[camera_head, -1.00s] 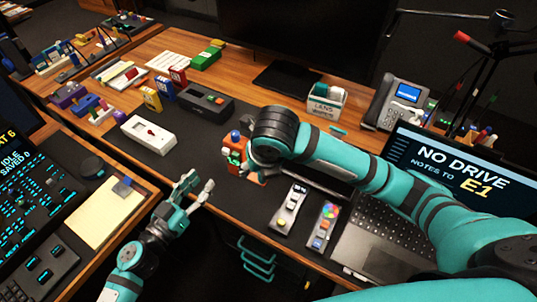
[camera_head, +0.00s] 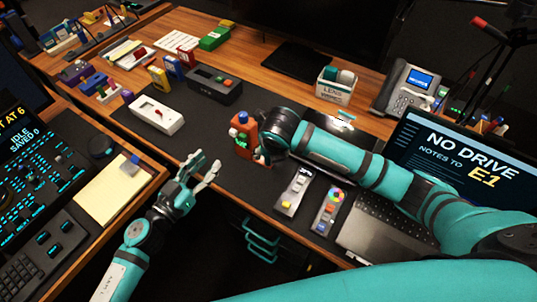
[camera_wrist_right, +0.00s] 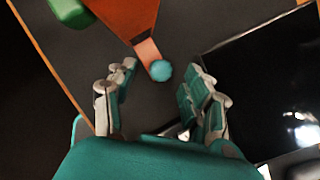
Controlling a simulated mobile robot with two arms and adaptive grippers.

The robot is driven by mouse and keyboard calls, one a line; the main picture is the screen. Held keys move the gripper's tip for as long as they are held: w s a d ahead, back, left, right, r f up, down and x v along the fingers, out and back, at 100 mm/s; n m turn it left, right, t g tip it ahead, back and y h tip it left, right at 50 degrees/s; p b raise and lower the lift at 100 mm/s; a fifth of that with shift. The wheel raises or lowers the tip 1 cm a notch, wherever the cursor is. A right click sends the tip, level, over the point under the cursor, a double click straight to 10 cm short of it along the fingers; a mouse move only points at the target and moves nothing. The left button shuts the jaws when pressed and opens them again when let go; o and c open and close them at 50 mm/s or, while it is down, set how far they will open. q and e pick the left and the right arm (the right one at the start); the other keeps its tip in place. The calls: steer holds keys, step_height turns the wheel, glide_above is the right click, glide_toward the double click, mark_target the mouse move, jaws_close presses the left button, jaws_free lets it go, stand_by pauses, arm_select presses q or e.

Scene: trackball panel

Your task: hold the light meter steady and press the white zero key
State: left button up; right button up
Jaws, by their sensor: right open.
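I cannot tell for sure which device is the light meter. A slim grey handheld device (camera_head: 295,193) with a small display, a pale key and a yellow key lies flat on the dark mat; it may be the meter. A white box (camera_head: 156,114) with a window and a red mark lies further left. My left gripper (camera_head: 202,170) is open and empty over the desk's front edge, left of the grey device. My right gripper (camera_wrist_right: 160,103) is open; its fingers spread either side of a teal ball (camera_wrist_right: 161,71) by an orange object (camera_wrist_right: 125,16). In the head view my right arm partly hides this gripper.
The orange object with blue top and green patch (camera_head: 243,136) stands beside my right wrist. A colour-dotted device (camera_head: 331,207) lies right of the grey one, then a laptop (camera_head: 440,165). A dark box (camera_head: 213,88) and phone (camera_head: 408,88) stand behind. Mat between white box and orange object is clear.

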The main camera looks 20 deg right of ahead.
steer(key=shift+x, duration=1.95)
steer(key=shift+c, duration=0.3)
jaws_close()
arm_select(q)
jaws_close()
